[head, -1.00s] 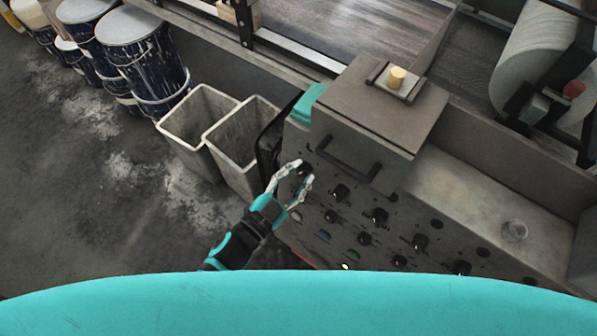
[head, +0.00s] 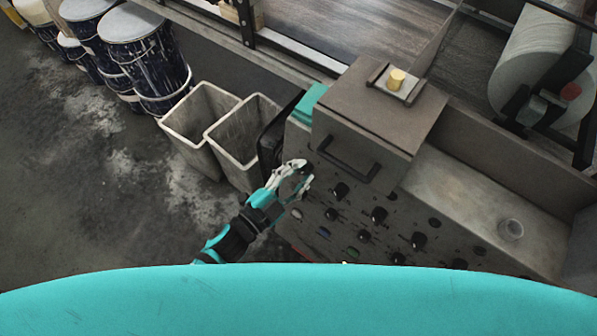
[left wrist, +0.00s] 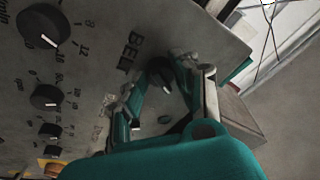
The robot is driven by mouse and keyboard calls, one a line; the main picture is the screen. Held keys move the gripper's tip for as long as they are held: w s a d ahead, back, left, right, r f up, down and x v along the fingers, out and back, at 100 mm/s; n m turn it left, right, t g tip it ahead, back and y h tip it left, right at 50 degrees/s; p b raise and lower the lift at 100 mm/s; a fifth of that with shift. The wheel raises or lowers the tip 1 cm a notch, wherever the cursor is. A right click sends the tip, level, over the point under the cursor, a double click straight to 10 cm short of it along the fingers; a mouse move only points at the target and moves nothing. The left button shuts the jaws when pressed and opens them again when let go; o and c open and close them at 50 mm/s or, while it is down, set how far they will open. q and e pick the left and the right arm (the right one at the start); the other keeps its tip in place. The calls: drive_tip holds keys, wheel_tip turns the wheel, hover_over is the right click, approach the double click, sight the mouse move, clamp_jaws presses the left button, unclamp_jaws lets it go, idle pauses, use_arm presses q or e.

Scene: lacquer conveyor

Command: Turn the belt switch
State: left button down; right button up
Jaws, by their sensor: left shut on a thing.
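My right gripper is not in view.
Several other black knobs (head: 379,215) sit close by on the panel. A box with a black handle (head: 348,160) juts out just above the gripper. Two pale bins (head: 203,128) stand left of the panel. Paint drums (head: 143,58) stand farther left on open floor.

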use_arm(q)
drive_tip(key=c, duration=1)
unclamp_jaws()
drive_tip(key=v, duration=1.2)
drive_tip(key=shift+r, duration=0.1)
drive_tip(key=s+a+f+n+g+y, duration=0.1)
drive_tip(key=a+f+n+y, duration=0.25)
drive_tip(key=f, duration=0.65)
drive_tip(key=s+a+f+n+g+y, duration=0.1)
drive_tip(key=a+f+n+g+y, duration=0.15)
drive_tip(key=a+f, duration=0.45)
drive_tip(key=s+a+f+n+g+y, duration=0.1)
drive_tip(key=s+a+f+n+y, duration=0.15)
drive_tip(key=f, duration=0.95)
drive_tip(key=s+a+f+n+g+y, duration=0.1)
drive_tip(key=s+f+n+g+y, duration=0.1)
drive_tip(key=s+f, duration=0.5)
drive_tip(key=s+a+f+n+g+y, duration=0.1)
drive_tip(key=s+f+n+g, duration=0.3)
drive_tip(key=s, duration=0.9)
wheel_tip(320, 180, down, 4)
drive_tip(key=shift+r+g+y, duration=0.1)
drive_tip(key=shift+g+y, duration=0.25)
drive_tip(key=shift+g, duration=0.7)
